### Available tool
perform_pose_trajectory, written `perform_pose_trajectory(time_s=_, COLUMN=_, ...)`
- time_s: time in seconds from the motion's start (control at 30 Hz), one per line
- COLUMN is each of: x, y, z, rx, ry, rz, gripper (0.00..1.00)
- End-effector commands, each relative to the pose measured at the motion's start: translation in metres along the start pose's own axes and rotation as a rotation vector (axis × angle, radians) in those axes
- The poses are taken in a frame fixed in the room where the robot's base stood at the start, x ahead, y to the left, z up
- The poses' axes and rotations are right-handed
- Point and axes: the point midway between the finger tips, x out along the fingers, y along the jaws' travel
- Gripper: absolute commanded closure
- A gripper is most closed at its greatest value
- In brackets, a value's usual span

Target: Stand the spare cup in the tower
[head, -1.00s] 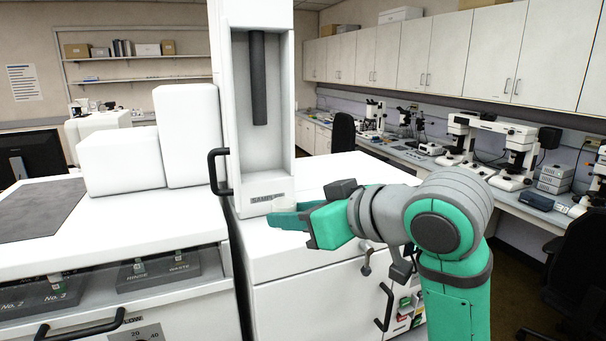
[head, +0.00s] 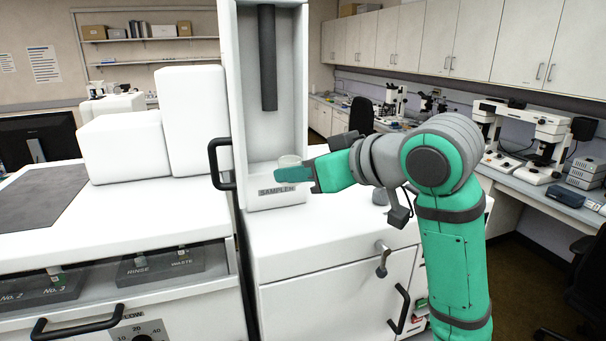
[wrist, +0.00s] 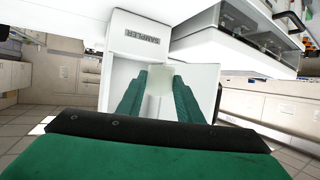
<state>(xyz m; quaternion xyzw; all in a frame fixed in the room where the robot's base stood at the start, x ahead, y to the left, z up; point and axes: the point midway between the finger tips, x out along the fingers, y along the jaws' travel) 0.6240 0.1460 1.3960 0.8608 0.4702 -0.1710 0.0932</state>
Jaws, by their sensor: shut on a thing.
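The spare cup (head: 289,160) is a small pale, translucent cup. My gripper (head: 288,173) is shut on it; its green fingers hide the cup's lower part in the head view. In the wrist view the cup (wrist: 160,83) sits between the two green fingers of the gripper (wrist: 160,92). The tower (head: 232,95) is a tall white housing with an open front and a dark vertical rod (head: 268,60) inside. The cup is in front of the lower opening, just above the SAMPLER label (head: 277,190). I cannot tell whether it is inside the recess or touching its floor.
A black handle (head: 218,163) stands at the tower's left side. White blocks (head: 125,145) sit on the bench to the left. The white counter (head: 335,228) below my arm is mostly clear. A side bench with microscopes (head: 515,140) is at the right.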

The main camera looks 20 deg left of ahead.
Motion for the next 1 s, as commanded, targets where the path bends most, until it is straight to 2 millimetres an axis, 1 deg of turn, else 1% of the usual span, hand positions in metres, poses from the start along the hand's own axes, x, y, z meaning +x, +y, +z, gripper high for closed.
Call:
perform_pose_trajectory(time_s=0.1, x=0.01, y=0.003, z=-0.002, rx=0.0, ry=-0.002, rz=-0.002, gripper=0.88)
perform_pose_trajectory(time_s=1.0, x=0.078, y=0.033, z=-0.021, rx=0.0, ry=-0.002, rz=-0.001, gripper=0.88)
